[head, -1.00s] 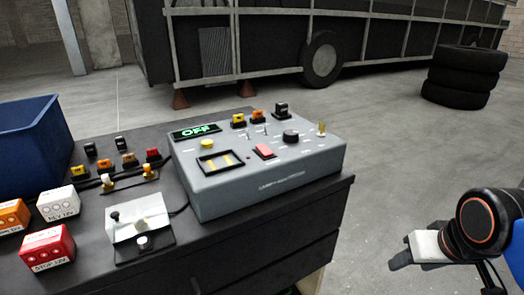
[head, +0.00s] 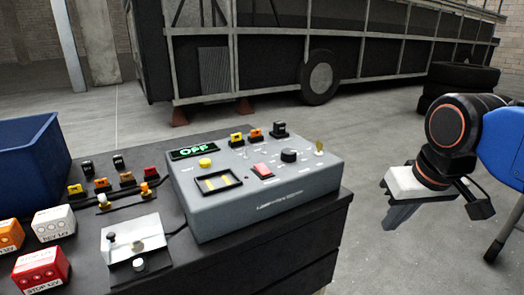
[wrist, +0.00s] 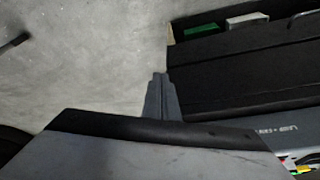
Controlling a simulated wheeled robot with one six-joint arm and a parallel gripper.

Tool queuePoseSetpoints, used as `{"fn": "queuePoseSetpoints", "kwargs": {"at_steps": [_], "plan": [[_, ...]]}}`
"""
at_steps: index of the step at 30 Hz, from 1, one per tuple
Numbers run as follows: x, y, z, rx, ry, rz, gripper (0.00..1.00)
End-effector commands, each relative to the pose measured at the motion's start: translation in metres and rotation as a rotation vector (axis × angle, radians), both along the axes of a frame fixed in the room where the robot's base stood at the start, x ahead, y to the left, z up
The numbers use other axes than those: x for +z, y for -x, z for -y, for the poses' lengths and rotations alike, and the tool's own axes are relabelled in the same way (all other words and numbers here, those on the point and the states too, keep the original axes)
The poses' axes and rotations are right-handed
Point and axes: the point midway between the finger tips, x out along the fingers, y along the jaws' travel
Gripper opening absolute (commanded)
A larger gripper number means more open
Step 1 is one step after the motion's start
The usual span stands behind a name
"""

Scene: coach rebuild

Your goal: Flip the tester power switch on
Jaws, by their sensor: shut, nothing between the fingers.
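The grey tester (head: 265,208) sits on the dark bench, its green display (head: 194,151) reading OFF. A red rocker switch (head: 262,171) is on its top panel, beside a black knob (head: 289,156). A small brass-coloured lever (head: 319,147) stands at the panel's right end. Which of these is the power switch I cannot tell. My gripper (head: 392,226) is shut and empty, pointing down, to the right of the bench and apart from the tester. In the wrist view the shut fingers (wrist: 161,98) are over the floor beside the bench drawers, with the tester's edge (wrist: 285,130) at right.
The dark bench (head: 270,262) also holds white, orange and red labelled boxes, small coloured connectors, a white-topped fixture (head: 133,238) and a blue bin (head: 32,155). Stacked tyres (head: 450,82) and a coach frame (head: 320,75) stand behind. Floor right of the bench is clear.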

Motion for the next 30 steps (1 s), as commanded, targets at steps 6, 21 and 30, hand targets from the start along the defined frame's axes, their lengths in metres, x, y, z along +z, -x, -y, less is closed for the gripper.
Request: {"fn": "queuePoseSetpoints", "kwargs": {"at_steps": [6,21,30], "plan": [[0.065,-0.035,-0.047,0.1,0.007,-0.042,0.0],[0.185,-0.077,-0.176,0.308,0.043,-0.134,0.0],[0.232,-0.077,-0.246,0.406,0.072,-0.176,0.0]]}}
